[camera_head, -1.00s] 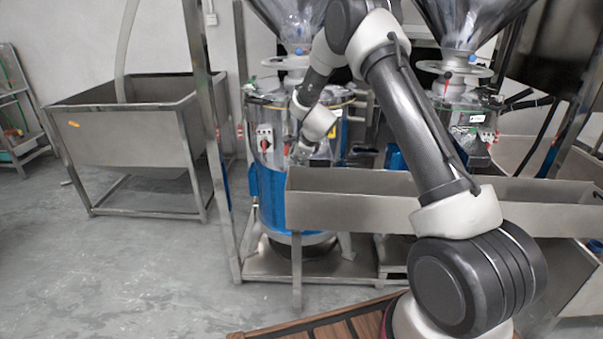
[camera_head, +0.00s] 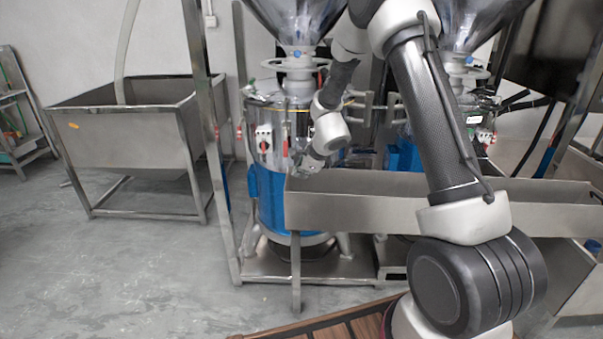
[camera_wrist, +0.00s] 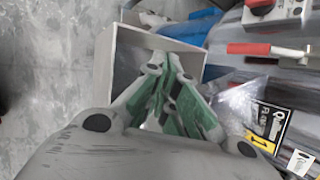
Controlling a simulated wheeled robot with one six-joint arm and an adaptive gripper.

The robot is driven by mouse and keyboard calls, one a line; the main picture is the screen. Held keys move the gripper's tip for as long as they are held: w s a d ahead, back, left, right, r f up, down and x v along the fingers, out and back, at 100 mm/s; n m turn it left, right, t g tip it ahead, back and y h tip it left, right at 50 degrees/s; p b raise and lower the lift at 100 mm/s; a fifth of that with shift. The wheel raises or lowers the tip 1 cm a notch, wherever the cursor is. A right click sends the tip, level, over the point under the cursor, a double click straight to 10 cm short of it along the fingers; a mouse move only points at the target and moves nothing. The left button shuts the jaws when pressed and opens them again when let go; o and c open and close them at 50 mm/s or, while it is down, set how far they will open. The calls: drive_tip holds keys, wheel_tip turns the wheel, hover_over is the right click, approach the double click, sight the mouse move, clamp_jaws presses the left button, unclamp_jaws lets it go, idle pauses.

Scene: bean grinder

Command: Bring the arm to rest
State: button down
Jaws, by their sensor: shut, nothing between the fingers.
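My gripper (camera_head: 308,164) hangs at the end of my arm, in front of the left grinder (camera_head: 268,195) and just above the left end of the long metal trough (camera_head: 390,214). In the wrist view my gripper (camera_wrist: 165,68) shows its green-padded fingers drawn together at the tips, with nothing held. The open end of the trough (camera_wrist: 122,75) lies beyond and below the fingers there. The grinder's switch box (camera_head: 264,138) is left of the gripper in the head view. No touch between gripper and grinder can be made out.
A second grinder (camera_head: 478,125) stands behind my arm at the right. A steel bin on legs (camera_head: 125,140) stands at the left, with an upright post (camera_head: 207,140) between it and the left grinder. A wooden platform edge (camera_head: 335,325) is at the bottom. Grey floor at lower left is clear.

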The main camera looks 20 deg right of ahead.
idle(0.3)
drive_tip(key=s+r+n+g+y, duration=0.1)
drive_tip(key=s+r+n+g, duration=0.2)
drive_tip(key=s+n, duration=0.4)
drive_tip(key=s+r+n+g+y, duration=0.1)
drive_tip(key=s+r+n+g, duration=0.3)
drive_tip(key=s, duration=0.6)
drive_tip(key=s+d+r+n+t+h, duration=0.2)
drive_tip(key=s+d+r+n, duration=0.3)
drive_tip(key=s+r, duration=0.4)
drive_tip(key=s+d+r+n+t+h, duration=0.2)
drive_tip(key=s+d+r+n, duration=0.3)
drive_tip(key=s+r, duration=0.5)
drive_tip(key=s+d, duration=0.2)
drive_tip(key=s, duration=0.3)
drive_tip(key=shift+s+n+h, duration=0.3)
drive_tip(key=shift+s+n, duration=0.1)
drive_tip(key=shift+d, duration=0.1)
